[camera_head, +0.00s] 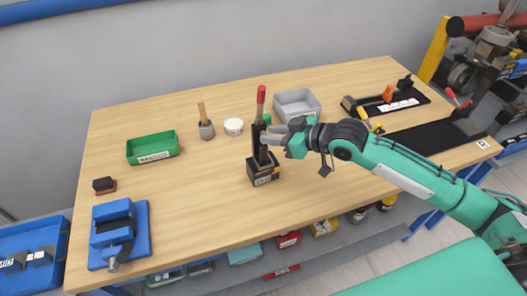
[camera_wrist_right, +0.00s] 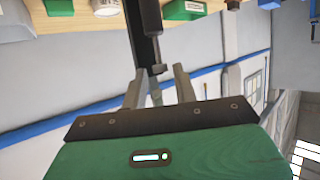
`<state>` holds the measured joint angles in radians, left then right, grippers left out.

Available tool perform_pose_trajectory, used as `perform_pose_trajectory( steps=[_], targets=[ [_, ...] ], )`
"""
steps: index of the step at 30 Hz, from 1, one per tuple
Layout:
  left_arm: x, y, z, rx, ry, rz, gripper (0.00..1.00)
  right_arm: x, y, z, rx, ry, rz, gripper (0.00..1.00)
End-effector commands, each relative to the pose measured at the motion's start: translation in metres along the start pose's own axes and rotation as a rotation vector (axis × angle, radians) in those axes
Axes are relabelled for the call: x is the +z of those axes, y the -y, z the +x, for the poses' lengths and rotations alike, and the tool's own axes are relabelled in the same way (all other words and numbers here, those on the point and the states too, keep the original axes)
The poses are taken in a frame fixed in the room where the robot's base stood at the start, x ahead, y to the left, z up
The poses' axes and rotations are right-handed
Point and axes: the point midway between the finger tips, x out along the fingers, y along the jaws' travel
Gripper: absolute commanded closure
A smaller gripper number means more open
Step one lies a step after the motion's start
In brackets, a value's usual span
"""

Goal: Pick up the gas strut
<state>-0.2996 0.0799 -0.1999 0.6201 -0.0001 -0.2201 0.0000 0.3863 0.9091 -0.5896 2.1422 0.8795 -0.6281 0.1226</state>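The gas strut appears to be the slim upright piece with a red upper end (camera_head: 261,98) in a black stand (camera_head: 264,172) on the wooden table. In the right wrist view a dark cylinder with a thinner end (camera_wrist_right: 152,18) shows beside a dark post, just beyond my fingers. My right gripper (camera_head: 270,134) reaches in from the right at the upper part of the stand. In the wrist view its two fingers (camera_wrist_right: 159,88) stand apart, with the thin end showing between them. I cannot tell whether they touch it. My left gripper is not in view.
A blue vise (camera_head: 116,232) is at the front left. The front middle of the table (camera_head: 200,220) is clear.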

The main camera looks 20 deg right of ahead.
Motion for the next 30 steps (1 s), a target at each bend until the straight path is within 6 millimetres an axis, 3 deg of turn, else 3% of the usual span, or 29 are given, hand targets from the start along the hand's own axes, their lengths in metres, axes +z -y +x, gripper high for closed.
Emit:
perform_pose_trajectory(
  steps=[11,16,30],
  targets=[
    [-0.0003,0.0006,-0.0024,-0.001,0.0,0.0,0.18,0.0006,0.0002,0.0088,0.0,0.001,-0.001,0.71],
    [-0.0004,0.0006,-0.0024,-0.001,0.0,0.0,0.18,0.0005,0.0002,0.0087,0.0,0.0,0.0,1.0],
    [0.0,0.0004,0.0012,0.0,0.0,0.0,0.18,-0.0016,0.0011,0.0068,0.0,-0.002,-0.001,1.0]
  ],
)
